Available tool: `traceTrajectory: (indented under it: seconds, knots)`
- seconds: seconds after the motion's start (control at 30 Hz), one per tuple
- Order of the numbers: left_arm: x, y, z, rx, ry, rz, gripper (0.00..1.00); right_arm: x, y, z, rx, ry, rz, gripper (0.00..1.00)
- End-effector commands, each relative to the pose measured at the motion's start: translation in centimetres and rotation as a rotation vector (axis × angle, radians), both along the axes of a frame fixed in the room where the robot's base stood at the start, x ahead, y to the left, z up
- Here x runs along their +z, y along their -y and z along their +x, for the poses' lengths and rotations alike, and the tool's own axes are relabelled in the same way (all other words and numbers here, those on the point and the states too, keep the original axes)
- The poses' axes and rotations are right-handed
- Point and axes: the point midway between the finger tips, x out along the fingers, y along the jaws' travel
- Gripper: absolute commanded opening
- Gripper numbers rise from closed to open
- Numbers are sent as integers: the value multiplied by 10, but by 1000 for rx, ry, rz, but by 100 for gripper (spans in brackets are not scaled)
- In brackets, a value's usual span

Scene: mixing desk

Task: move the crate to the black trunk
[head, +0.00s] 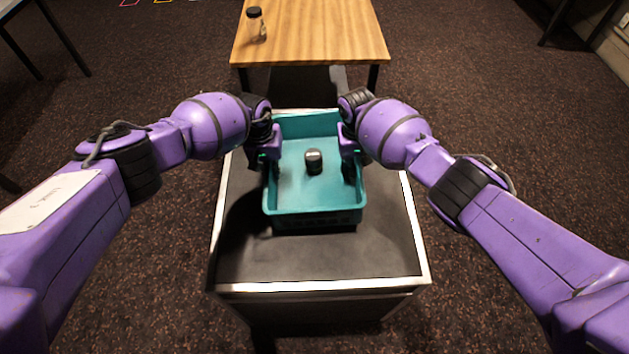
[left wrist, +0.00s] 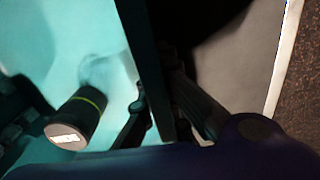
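The teal crate (head: 315,217) is over the top of the black trunk (head: 318,262), towards its far half. A dark shadow lies under its front edge, and I cannot tell whether it rests or hangs slightly above. My left gripper (head: 272,166) is at the crate's left wall. In the left wrist view its fingers (left wrist: 160,105) straddle the wall, one inside and one outside, close against it. My right gripper (head: 349,168) is at the right wall in a matching pose; its outer finger is hidden. A black-capped jar (head: 314,161) is inside the crate, also in the left wrist view (left wrist: 77,118).
A wooden table (head: 320,35) stands just beyond the trunk, with a clear black-capped bottle (head: 256,24) at its left. The trunk's near top is bare. Dark carpet (head: 500,110) lies open on both sides.

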Motion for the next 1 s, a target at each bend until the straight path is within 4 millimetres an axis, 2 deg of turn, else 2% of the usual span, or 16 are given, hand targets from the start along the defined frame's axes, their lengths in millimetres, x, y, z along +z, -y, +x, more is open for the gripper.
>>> traceTrajectory:
  seconds: [0.07, 0.2, 0.27, 0.77, 0.87, 1.0]
  knots:
    - [-4, 2, -1, -2, -2, -2, 0, -2, -2, 2, -2, 4, 3, 0]
    - [-4, 1, -1, -2, -1, -1, 18, -3, -1, 1, -1, 4, 3, 18]
    - [-4, 1, 0, -2, -1, -1, 23, -3, -1, 1, -1, 3, 2, 23]
    - [-3, 0, 0, -1, 0, 0, 23, -4, 0, 0, -1, 1, 0, 23]
    - [3, 0, 1, -3, 2, -1, 23, -4, 0, 0, -1, 0, 0, 23]
    - [23, -3, 2, -3, 4, 0, 23, -4, 0, 0, -1, 1, 0, 23]
